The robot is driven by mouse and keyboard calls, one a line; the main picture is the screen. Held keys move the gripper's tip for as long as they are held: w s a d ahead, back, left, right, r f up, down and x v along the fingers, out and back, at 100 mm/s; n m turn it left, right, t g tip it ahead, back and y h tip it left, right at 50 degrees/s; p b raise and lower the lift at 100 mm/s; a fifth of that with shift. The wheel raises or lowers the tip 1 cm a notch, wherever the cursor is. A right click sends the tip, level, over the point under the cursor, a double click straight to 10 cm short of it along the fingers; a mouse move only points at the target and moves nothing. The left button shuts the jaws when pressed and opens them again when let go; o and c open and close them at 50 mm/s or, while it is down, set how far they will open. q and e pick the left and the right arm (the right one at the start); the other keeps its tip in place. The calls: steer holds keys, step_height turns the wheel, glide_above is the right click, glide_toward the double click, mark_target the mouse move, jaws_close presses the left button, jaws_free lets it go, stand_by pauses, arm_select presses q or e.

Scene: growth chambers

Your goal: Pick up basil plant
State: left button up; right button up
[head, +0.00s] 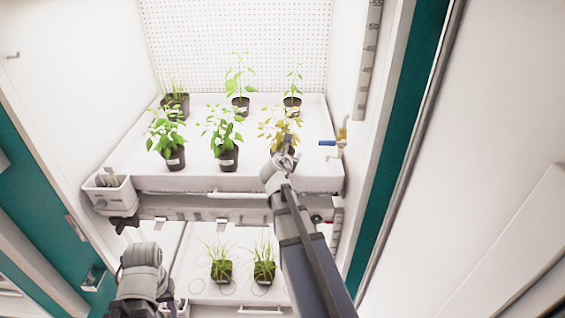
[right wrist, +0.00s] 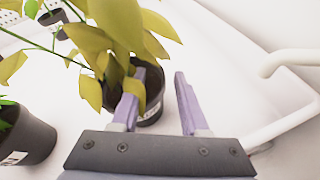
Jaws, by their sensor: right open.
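Several leafy plants in black pots stand on the upper white tray. I cannot read their labels, so which is basil is unclear. A plant with yellowed leaves (head: 272,124) is at the front right; its leaves also show in the right wrist view (right wrist: 122,22). Bushy green plants stand at the front left (head: 161,130) and front middle (head: 219,122). My right gripper (head: 286,152) is open in front of the yellowed plant. In the right wrist view its fingers (right wrist: 160,78) are apart, the left one overlapping the pot (right wrist: 153,95). My left arm is low at left; its jaws are unclear.
A lower shelf holds two grassy pots (head: 221,270). A blue-handled valve (head: 327,143) and white pipe (right wrist: 292,62) are right of my right gripper. A small white caddy (head: 113,197) hangs at the tray's left corner. Chamber walls close in both sides.

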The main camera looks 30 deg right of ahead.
steer(key=shift+d, duration=0.1)
steer(key=shift+c, duration=0.2)
jaws_close()
stand_by(1.2)
